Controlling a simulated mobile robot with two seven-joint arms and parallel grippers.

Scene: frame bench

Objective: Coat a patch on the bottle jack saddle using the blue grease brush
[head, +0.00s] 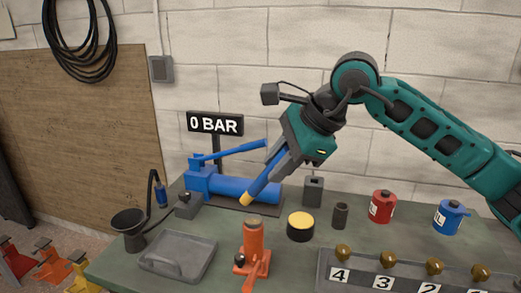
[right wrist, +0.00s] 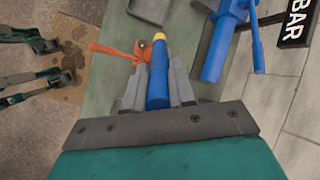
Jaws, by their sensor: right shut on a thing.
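The blue grease brush (head: 259,188) has a yellow tip and slants down to the left. My right gripper (head: 274,168) is shut on its handle. In the right wrist view the brush (right wrist: 157,88) lies between the fingers (right wrist: 156,75), tip outward. The orange bottle jack (head: 253,243) stands upright on the bench, with its brownish round saddle (head: 254,221) on top. The brush tip is above the saddle and apart from it in the head view. In the right wrist view the jack (right wrist: 118,51) is partly hidden behind the brush and fingers. My left gripper is not identifiable.
A round black tin with a yellow top (head: 300,226) stands right of the jack. A grey tray (head: 178,257) lies left. Behind are a blue pump (head: 232,187) and a "0 BAR" sign (head: 215,124). A numbered rack (head: 410,282) with several brown knobs fills the front right.

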